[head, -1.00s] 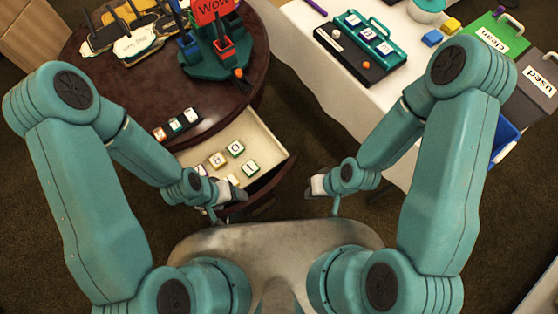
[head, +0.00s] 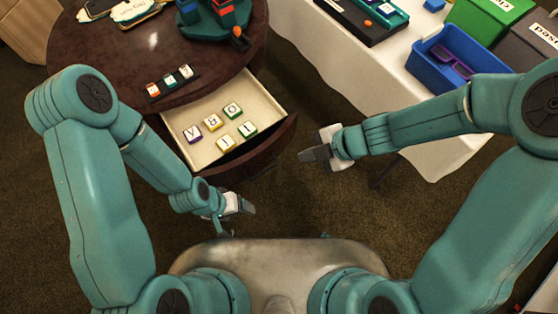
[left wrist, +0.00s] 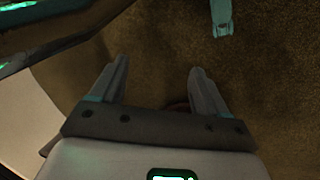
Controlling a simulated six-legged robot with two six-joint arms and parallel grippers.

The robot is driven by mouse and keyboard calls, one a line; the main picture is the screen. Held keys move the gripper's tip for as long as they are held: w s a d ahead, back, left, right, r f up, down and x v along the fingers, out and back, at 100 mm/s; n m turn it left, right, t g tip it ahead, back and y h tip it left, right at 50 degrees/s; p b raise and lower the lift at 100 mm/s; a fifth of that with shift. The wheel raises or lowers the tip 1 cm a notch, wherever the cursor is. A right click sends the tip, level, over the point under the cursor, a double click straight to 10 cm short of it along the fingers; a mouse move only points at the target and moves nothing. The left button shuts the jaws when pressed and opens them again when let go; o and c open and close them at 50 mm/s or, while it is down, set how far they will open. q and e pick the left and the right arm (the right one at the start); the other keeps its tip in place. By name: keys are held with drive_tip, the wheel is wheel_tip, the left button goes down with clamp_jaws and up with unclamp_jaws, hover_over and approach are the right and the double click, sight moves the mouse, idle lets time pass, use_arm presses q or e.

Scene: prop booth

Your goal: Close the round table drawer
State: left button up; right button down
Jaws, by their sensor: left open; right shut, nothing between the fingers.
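The round table (head: 190,105) is dark brown, at the upper left of the head view. Its drawer (head: 262,88) stands open toward me, with a cream inside and a dark curved front (head: 265,155). Several letter tiles (head: 215,123) lie in it. My right gripper (head: 308,154) is shut and empty, just right of the drawer front and apart from it. My left gripper (head: 248,207) is below the drawer front in the head view, apart from it. In the left wrist view its two fingers (left wrist: 155,90) are spread with nothing between them.
A black rack with letter tiles (head: 170,84) sits on the tabletop near its edge. A white-clothed table (head: 350,70) stands at the right with a blue bin (head: 430,75) and a green box (head: 485,22). Carpet lies clear between the tables.

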drive_tip(key=b, duration=0.6)
approach(263, 154)
wheel_tip(263, 154, down, 3)
drive_tip(key=a, duration=0.2)
drive_tip(key=shift+w+f, duration=0.1)
drive_tip(key=shift+w, duration=0.15)
drive_tip(key=shift+w+a+f, duration=0.1)
drive_tip(key=shift+a, duration=0.05)
